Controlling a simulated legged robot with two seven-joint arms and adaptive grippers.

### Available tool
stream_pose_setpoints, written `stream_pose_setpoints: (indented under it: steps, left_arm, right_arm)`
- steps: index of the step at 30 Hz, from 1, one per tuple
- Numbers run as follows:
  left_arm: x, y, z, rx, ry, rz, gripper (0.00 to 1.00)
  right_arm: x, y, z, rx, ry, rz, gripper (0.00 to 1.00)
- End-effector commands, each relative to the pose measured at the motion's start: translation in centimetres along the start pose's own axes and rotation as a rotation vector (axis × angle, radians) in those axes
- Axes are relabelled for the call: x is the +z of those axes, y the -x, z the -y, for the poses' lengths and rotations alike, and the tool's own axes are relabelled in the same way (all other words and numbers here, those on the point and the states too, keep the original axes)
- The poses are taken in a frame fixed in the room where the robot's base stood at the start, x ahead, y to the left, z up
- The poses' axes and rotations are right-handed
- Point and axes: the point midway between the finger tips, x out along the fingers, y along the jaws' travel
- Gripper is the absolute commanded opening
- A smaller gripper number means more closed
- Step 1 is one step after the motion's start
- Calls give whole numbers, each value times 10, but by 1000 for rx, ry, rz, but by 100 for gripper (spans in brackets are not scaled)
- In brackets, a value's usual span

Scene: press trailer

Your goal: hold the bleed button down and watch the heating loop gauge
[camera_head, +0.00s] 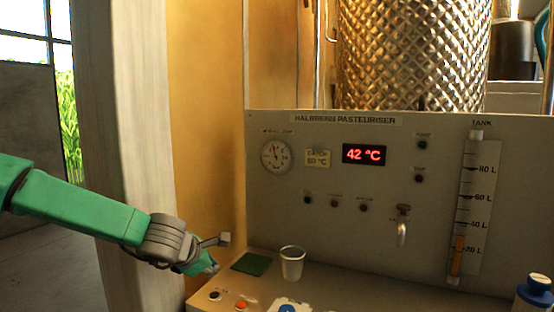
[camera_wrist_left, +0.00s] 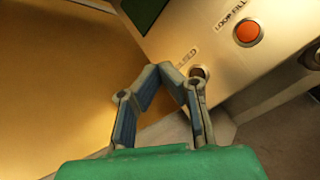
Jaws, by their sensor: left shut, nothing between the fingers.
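The bleed button (camera_head: 215,296) is a small dark round button at the panel's front left corner. In the left wrist view the bleed button (camera_wrist_left: 199,72) sits beside its label, partly hidden by a fingertip. My left gripper (camera_head: 214,268) is shut and empty. In the head view its tips are above and behind the button. In the left wrist view the gripper (camera_wrist_left: 172,72) has its tips overlapping the button's edge; I cannot tell contact. The round white gauge (camera_head: 276,156) is at the upper left of the upright panel; its needle is too small to read exactly. My right gripper is out of view.
An orange loop fill button (camera_head: 241,305) is right of the bleed button and shows in the left wrist view (camera_wrist_left: 248,32). A cup (camera_head: 292,263) and a green pad (camera_head: 251,264) are behind. The display (camera_head: 364,155) reads 42 °C. A tap (camera_head: 402,228) is further right.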

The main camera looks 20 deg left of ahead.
Motion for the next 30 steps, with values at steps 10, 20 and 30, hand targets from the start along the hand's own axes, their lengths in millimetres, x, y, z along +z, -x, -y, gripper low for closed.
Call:
stream_pose_setpoints:
  steps: [10, 20, 30]
  left_arm:
    - [0, 0, 0, 0, -15, 0, 0]
    - [9, 9, -6, 10, -524, -21, 0]
    - [17, 21, -16, 8, -1253, -64, 0]
  right_arm:
    - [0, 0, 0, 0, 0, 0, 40]
    - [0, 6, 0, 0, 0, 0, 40]
    - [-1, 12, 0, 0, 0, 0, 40]
